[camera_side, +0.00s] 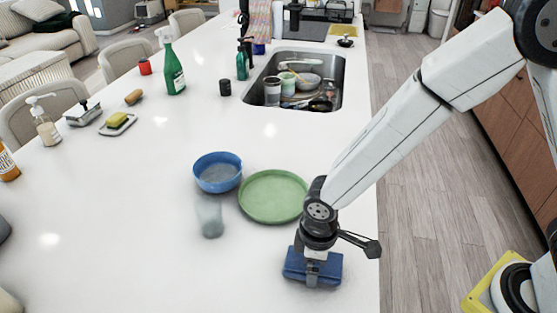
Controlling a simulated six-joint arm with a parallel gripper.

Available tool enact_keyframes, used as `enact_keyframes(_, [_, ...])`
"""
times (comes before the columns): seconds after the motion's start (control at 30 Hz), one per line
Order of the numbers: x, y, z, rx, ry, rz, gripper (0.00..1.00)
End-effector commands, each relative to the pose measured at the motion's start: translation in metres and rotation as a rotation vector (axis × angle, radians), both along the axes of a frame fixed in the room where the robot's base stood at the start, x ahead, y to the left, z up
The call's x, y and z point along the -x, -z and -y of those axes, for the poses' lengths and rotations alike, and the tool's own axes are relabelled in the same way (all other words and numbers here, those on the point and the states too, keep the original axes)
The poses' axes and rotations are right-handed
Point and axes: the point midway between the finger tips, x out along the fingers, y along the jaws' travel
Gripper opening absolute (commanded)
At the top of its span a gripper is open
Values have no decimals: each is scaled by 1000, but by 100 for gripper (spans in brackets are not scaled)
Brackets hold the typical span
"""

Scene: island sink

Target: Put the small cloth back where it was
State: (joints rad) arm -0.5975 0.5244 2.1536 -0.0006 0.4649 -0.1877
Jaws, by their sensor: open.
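A small blue folded cloth (294,265) lies at the front right of the white counter, near its right edge. My gripper (312,270) points down over it, with a pale finger in front of the cloth's middle. The jaws are open. The gripper hides part of the cloth, and I cannot tell whether the fingers touch it. A green plate (270,196) lies just behind and left of my gripper.
A blue bowl (218,171) and a clear glass (210,217) stand left of the plate. The sink (335,75) behind holds several dishes. A green spray bottle (173,70) and a sponge on a dish (118,123) stand further left. The front left counter is mostly clear.

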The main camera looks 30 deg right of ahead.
Motion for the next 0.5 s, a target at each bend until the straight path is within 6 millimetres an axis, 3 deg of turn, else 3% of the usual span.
enact_keyframes(0.27, [0,-13,0,-1,0,1,100])
enact_keyframes(0.5, [-1,-39,-1,-2,0,4,100])
